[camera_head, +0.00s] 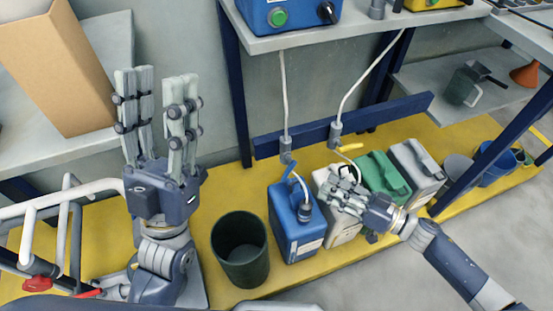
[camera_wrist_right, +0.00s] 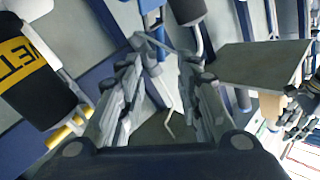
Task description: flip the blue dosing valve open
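The blue dosing valve (camera_head: 286,149) hangs at the end of a pale hose in the head view. It has a grey body, and a blue lever (camera_head: 290,169) slants down from it above the blue canister. My right gripper (camera_head: 338,190) is over the white canister, to the right of the valve and apart from it in that view. In the right wrist view its fingers (camera_wrist_right: 155,85) are spread with nothing clearly held between them. Blue and grey parts show beyond the fingertips; I cannot tell the lever's exact position there. My left gripper (camera_head: 160,100) is open, empty and pointing up at the left.
A second hose valve (camera_head: 335,134) with a yellow lever hangs right of the blue one. Blue (camera_head: 296,235), white (camera_head: 345,232), green (camera_head: 383,175) and grey (camera_head: 417,170) canisters stand on the yellow platform. A dark bin (camera_head: 240,262) stands left of them. A shelf (camera_head: 330,32) overhangs behind.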

